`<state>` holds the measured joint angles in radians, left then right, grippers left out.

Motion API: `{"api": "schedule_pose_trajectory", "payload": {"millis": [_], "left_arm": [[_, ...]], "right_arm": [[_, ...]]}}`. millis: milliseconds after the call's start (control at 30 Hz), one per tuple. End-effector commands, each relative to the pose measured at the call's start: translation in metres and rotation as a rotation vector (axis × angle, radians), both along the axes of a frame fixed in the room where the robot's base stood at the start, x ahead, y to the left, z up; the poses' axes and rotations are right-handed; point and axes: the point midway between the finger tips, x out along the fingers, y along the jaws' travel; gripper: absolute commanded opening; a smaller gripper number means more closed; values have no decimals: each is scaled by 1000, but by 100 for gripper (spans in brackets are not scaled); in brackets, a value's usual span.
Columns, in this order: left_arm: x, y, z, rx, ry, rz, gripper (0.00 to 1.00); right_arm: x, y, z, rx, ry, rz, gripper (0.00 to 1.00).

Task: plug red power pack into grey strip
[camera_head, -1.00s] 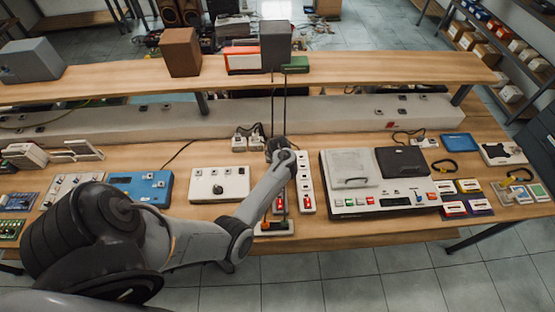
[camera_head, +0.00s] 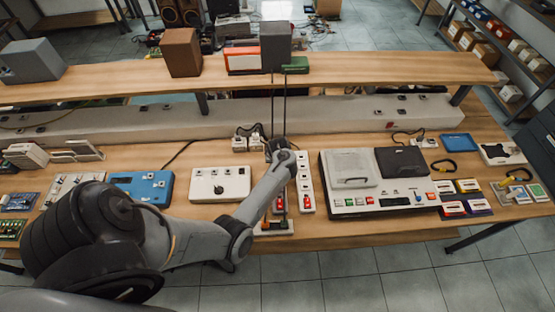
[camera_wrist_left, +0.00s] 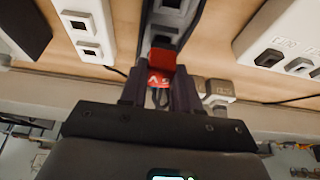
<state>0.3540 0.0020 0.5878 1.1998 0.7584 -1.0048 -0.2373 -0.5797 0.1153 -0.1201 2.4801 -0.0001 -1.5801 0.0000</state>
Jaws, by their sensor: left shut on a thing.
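The red power pack (camera_wrist_left: 161,62) is between the fingers of my left gripper (camera_wrist_left: 158,92) in the left wrist view. The gripper is shut on it. Just beyond it is a grey strip (camera_wrist_left: 178,18) with dark-framed sockets. The pack's far end is at or just over the strip; I cannot tell whether it is seated. In the head view my left forearm reaches over the middle of the bench and hides the gripper and part of the strip. My right gripper is not in view.
A white strip (camera_head: 305,182) with a red switch lies just right of my forearm. A white box with a black knob (camera_head: 219,186) is to the left, and a large console (camera_head: 372,206) to the right. A raised shelf (camera_head: 360,71) runs behind. Two dark upright lines rise beside my wrist.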

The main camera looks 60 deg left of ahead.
Motion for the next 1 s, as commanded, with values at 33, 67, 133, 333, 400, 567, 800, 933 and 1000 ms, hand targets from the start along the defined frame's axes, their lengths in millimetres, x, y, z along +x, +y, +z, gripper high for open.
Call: {"api": "schedule_pose_trajectory", "payload": {"millis": [33, 67, 133, 333, 400, 567, 800, 933, 1000], "left_arm": [[0, 0, 0, 0, 0, 0, 4], [0, 0, 0, 0, 0, 0, 4], [0, 0, 0, 0, 0, 0, 4], [0, 0, 0, 0, 0, 0, 4], [0, 0, 0, 0, 0, 0, 4], [0, 0, -1, 0, 0, 0, 4], [0, 0, -4, 1, 0, 0, 4], [0, 0, -5, 1, 0, 0, 4], [0, 0, -6, 1, -1, 1, 4]], "right_arm": [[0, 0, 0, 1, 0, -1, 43], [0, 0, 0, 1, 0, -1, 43], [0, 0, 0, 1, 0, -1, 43], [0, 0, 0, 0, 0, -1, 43], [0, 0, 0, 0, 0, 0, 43], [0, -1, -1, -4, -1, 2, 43], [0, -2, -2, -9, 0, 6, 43], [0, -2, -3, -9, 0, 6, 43], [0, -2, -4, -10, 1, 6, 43]]}}
